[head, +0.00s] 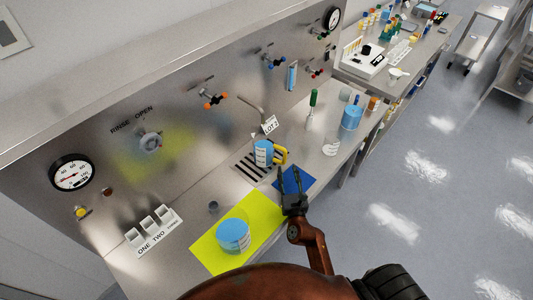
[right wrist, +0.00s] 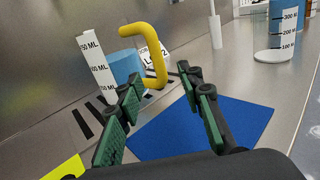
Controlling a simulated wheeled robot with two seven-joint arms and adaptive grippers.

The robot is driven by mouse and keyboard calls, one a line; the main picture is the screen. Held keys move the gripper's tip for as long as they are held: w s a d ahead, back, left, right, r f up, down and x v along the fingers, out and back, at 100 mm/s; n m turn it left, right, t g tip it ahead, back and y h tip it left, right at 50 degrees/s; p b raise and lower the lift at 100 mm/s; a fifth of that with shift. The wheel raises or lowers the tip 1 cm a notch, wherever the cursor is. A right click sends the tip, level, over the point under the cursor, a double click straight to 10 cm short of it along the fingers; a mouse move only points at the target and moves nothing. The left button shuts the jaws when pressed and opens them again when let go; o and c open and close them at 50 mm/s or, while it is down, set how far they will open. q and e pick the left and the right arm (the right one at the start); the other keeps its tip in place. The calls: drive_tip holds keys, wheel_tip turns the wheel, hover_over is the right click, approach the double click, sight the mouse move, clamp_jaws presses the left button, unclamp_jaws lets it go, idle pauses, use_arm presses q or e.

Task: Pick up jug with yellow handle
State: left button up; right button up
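The jug (head: 263,153) is blue and white with a yellow handle (head: 281,156). It stands upright on the slotted drain grate on the bench. In the right wrist view, the jug (right wrist: 100,72) has volume marks and its handle (right wrist: 153,58) faces my gripper. My right gripper (head: 287,170) is at the handle side of the jug, above the blue mat (head: 293,181). In the right wrist view its two green-padded fingers (right wrist: 158,79) are spread, with the handle just beyond and between their tips. Contact cannot be made out. My left gripper is not in view.
A blue-and-white beaker (head: 233,236) stands on the yellow mat (head: 205,248). A small sign (head: 269,125) stands behind the jug. Another blue container (head: 352,117) and a green-handled tool (head: 312,103) stand farther along the bench. The steel panel with valves rises behind.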

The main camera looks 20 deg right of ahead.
sight(285, 161)
drive_tip(key=x, duration=0.3)
drive_tip(key=p+x, duration=0.1)
drive_tip(key=x, duration=0.3)
drive_tip(key=shift+w+f, duration=0.15)
drive_tip(key=shift+f, duration=0.1)
drive_tip(key=shift+c, duration=0.7)
drive_tip(key=shift+a, duration=0.1)
clamp_jaws()
drive_tip(key=shift+r, duration=0.1)
